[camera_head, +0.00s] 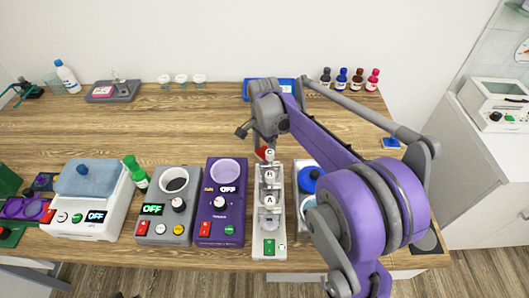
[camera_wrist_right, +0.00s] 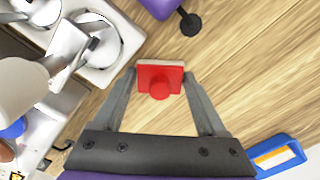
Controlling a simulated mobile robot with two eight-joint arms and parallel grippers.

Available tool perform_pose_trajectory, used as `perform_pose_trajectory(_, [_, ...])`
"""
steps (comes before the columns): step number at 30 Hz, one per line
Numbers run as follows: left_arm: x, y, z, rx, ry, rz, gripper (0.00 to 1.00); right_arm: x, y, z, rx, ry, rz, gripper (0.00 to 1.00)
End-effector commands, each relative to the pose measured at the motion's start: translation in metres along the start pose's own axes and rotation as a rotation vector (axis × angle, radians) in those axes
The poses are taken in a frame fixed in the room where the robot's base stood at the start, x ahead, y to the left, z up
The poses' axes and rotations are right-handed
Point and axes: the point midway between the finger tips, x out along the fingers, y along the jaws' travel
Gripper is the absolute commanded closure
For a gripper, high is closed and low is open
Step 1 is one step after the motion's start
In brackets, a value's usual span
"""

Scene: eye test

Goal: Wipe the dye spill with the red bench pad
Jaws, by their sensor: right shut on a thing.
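My right gripper (camera_head: 262,140) is over the wooden bench, behind the row of devices. In the right wrist view my right gripper (camera_wrist_right: 160,76) has its two fingers on either side of the red bench pad (camera_wrist_right: 160,88), a small red block with a round knob, and is shut on it. In the head view only a small red corner of the pad (camera_head: 261,153) shows beside the gripper; my arm hides the rest. I cannot make out the dye spill in either view; my right arm covers part of the bench. My left gripper is not in view.
A grey and white device with round knobs (camera_head: 269,228) stands just in front of the gripper, beside a purple device (camera_head: 222,230). A blue tray (camera_head: 247,92) lies at the back, near several small bottles (camera_head: 341,79). The bench's left middle (camera_head: 130,128) is clear.

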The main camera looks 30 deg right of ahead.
Motion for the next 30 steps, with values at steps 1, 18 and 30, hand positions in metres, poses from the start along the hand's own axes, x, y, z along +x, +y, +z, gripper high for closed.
perform_pose_trajectory(1, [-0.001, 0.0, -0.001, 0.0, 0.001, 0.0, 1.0, -0.001, -0.004, -0.004, 0.001, 0.001, -0.001, 0.78])
perform_pose_trajectory(18, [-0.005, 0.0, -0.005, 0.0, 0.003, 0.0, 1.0, -0.008, -0.009, -0.009, 0.001, 0.006, -0.003, 0.78])
perform_pose_trajectory(30, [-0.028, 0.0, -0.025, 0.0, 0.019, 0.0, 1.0, -0.049, -0.009, -0.01, 0.002, 0.007, -0.005, 0.78])
